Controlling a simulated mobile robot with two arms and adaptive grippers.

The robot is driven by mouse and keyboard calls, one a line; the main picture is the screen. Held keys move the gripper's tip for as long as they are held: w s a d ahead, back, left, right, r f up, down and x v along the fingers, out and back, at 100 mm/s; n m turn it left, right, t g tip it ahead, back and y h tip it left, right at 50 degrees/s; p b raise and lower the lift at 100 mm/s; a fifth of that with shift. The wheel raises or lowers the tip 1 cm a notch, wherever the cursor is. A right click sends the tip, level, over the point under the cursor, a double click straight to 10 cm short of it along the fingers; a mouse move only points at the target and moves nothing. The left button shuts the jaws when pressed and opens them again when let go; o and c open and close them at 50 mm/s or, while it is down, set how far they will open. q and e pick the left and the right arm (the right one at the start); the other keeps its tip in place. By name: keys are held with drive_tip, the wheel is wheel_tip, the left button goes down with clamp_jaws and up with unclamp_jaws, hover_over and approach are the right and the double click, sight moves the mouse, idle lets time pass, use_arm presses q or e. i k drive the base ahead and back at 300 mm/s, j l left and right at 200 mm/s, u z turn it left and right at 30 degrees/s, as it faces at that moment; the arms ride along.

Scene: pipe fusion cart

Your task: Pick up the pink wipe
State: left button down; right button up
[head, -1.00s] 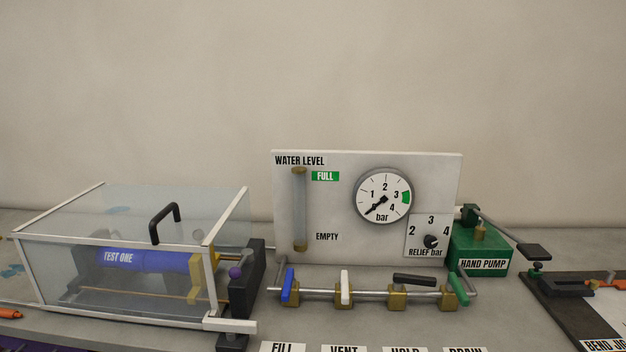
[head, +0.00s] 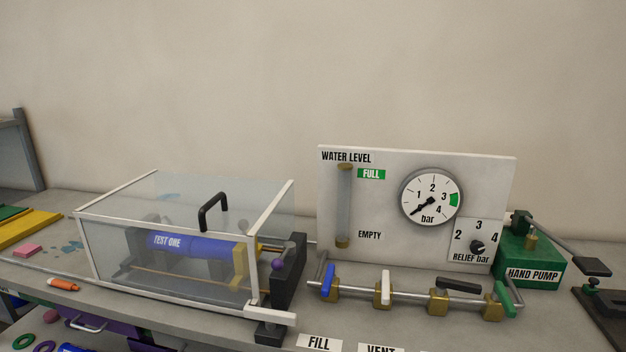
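A small pink block-like piece (head: 28,250), which looks like the pink wipe, lies flat on the grey bench at the far left of the head view. It sits left of the clear test box, near a blue stain and an orange marker-like item. Neither of my grippers shows in the head view.
The clear box (head: 180,178) with a black handle holds a blue pipe marked TEST ONE. An orange marker (head: 63,285) lies near the bench's front edge. Yellow and green strips (head: 28,228) lie behind the wipe. The gauge panel (head: 385,160) and valves (head: 438,302) stand to the right.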

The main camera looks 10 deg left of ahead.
sight(26, 250)
drive_tip(key=u, duration=1.8)
